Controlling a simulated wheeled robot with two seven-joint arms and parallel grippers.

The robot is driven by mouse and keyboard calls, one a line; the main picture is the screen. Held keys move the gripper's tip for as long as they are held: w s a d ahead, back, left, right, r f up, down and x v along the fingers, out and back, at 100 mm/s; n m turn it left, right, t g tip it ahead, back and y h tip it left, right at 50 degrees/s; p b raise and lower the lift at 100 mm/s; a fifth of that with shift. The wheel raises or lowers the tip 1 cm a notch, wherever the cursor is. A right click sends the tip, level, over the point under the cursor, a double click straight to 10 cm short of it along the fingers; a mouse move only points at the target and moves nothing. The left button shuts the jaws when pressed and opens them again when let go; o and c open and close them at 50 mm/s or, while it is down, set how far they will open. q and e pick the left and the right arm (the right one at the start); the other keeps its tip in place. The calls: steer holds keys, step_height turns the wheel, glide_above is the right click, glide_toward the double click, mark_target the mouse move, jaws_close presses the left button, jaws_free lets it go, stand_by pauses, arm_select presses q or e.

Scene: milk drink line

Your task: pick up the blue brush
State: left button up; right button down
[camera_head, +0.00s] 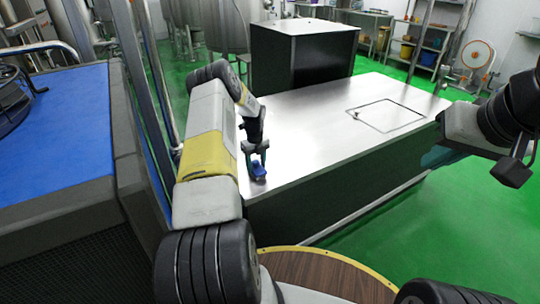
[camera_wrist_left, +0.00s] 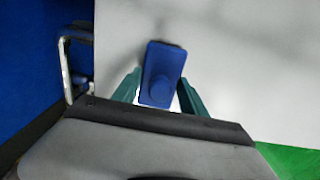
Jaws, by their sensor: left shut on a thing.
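The blue brush (camera_head: 258,171) is at the near left end of the steel counter. In the left wrist view the brush (camera_wrist_left: 162,72) is a blue block with a round knob on top, between my two green fingertips. My left gripper (camera_head: 256,158) is above the counter's near left corner and is shut on the brush. It also shows in the left wrist view (camera_wrist_left: 160,93). Whether the brush touches the counter I cannot tell. Of my right arm, only part shows at the right edge of the head view; its fingertips are not clearly visible.
The steel counter (camera_head: 310,135) is bare apart from a square panel (camera_head: 385,115) set in its top. A second dark counter (camera_head: 300,60) stands behind. A blue-topped surface (camera_head: 65,140) with a dark frame lies to the left. Green floor is free at the right.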

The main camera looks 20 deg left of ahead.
mark_target(256, 161)
arm_select(q)
steer(key=shift+r, duration=0.5)
step_height(256, 161, up, 3)
steer(key=shift+f, duration=0.2)
steer(key=s+d, duration=0.2)
steer(key=s, duration=0.5)
steer(key=s+d+r, duration=0.1)
steer(key=s+d, duration=0.2)
steer(key=s, duration=0.5)
steer(key=shift+r, duration=0.2)
steer(key=shift+s, duration=0.1)
